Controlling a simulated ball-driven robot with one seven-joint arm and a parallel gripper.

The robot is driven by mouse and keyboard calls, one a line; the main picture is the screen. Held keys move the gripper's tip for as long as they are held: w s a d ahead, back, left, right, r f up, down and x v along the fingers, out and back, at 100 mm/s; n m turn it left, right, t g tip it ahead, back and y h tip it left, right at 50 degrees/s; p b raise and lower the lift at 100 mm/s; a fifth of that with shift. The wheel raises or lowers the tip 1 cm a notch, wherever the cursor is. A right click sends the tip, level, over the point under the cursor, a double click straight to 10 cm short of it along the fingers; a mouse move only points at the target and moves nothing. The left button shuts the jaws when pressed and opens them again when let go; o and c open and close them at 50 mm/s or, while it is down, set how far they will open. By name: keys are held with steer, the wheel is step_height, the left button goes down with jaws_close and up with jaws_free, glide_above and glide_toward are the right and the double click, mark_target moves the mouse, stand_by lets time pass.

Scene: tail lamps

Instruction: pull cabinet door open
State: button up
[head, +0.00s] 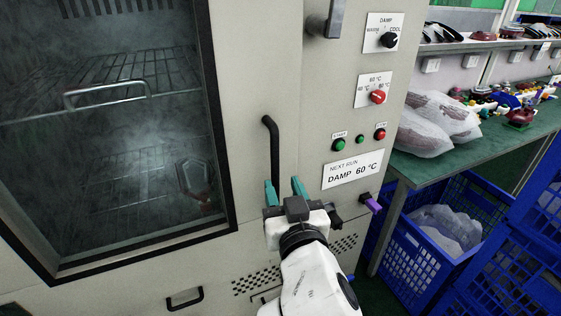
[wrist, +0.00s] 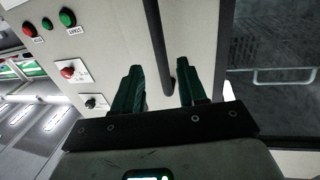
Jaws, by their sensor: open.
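The beige cabinet's door has a large dark-framed window (head: 110,130); it looks closed. A black vertical bar handle (head: 272,150) stands right of the window. My gripper (head: 284,186) is at the handle's lower end, its two green fingers open and pointing up along the cabinet front. In the wrist view, the handle (wrist: 155,35) runs down between the spread fingers of my gripper (wrist: 158,72), nearer the right finger. The fingers are not closed on it. I cannot tell whether either finger touches it.
A control panel with a red knob (head: 377,97), buttons and a label (head: 352,170) lies right of the handle. A purple-tipped part (head: 372,203) sticks out below. A green workbench (head: 450,160) and blue crates (head: 425,245) stand close on the right.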

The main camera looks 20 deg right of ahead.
mark_target(276, 169)
steer(key=w, duration=0.2)
steer(key=w+d, duration=0.1)
steer(key=w, duration=0.2)
steer(key=w+p, duration=0.1)
steer(key=w, duration=0.1)
steer(key=shift+w+d, duration=0.25)
steer(key=shift+w, duration=0.05)
jaws_close()
